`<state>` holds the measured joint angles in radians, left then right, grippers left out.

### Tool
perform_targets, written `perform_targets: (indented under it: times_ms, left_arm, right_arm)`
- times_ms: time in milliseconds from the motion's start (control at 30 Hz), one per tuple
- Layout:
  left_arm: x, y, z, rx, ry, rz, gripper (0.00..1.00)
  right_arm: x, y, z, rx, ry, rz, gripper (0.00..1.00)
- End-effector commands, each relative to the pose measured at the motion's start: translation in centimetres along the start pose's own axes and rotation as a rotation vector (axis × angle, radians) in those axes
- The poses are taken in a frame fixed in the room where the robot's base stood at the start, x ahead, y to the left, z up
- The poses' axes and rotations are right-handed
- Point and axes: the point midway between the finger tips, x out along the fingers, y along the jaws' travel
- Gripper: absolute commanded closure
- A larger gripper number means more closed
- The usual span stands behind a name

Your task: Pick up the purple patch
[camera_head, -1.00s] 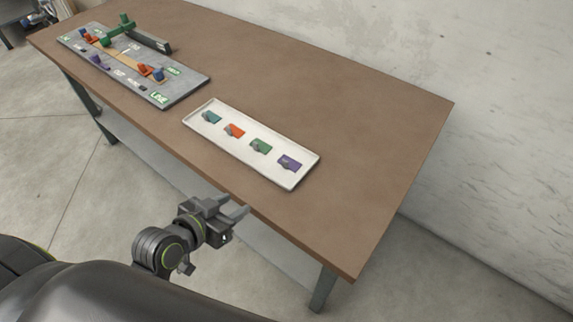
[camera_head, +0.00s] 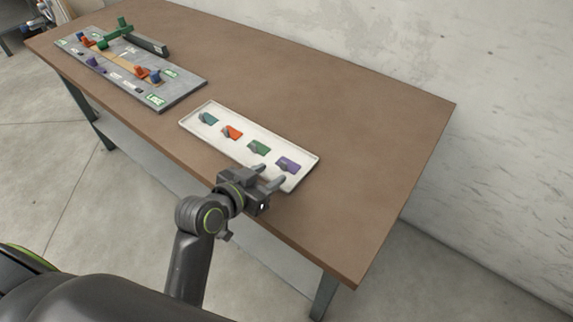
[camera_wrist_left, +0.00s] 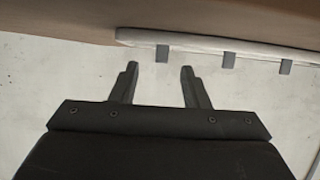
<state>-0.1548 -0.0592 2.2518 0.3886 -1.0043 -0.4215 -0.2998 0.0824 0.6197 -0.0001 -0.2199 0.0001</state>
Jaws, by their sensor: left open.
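The purple patch (camera_head: 288,164) lies at the right end of a white tray (camera_head: 189,121), last in a row of patches, with a grey tab on it. My left gripper (camera_head: 269,175) is open and empty at the tray's front edge, just in front of the purple patch and apart from it. In the left wrist view the open fingers (camera_wrist_left: 160,75) point at the tray edge (camera_wrist_left: 200,40), where grey tabs (camera_wrist_left: 162,54) stick out. I cannot tell there which tab belongs to the purple patch. My right gripper is not in view.
Teal (camera_head: 208,118), orange (camera_head: 232,132) and green (camera_head: 259,147) patches share the tray. The table behind and right of the tray is clear.

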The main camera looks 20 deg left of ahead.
Motion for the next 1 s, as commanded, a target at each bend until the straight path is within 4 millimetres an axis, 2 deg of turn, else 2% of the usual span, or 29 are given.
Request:
perform_targets:
  times_ms: [167, 500, 833, 1000]
  left_arm:
    - [1.0, 0.0, -0.1, 0.000, 0.001, 0.000, 0.58]
    - [5.2, -0.3, 0.0, -0.001, 0.001, 0.000, 0.58]
    - [5.7, -0.3, 0.0, 0.000, 0.000, -0.001, 0.58]
    - [5.7, -0.3, 0.0, -0.001, 0.000, -0.001, 0.80]
  right_arm:
    - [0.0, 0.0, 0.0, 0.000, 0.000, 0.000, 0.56]
    - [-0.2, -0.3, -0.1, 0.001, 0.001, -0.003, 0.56]
    - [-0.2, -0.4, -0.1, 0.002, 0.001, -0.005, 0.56]
    - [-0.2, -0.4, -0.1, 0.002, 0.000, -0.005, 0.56]
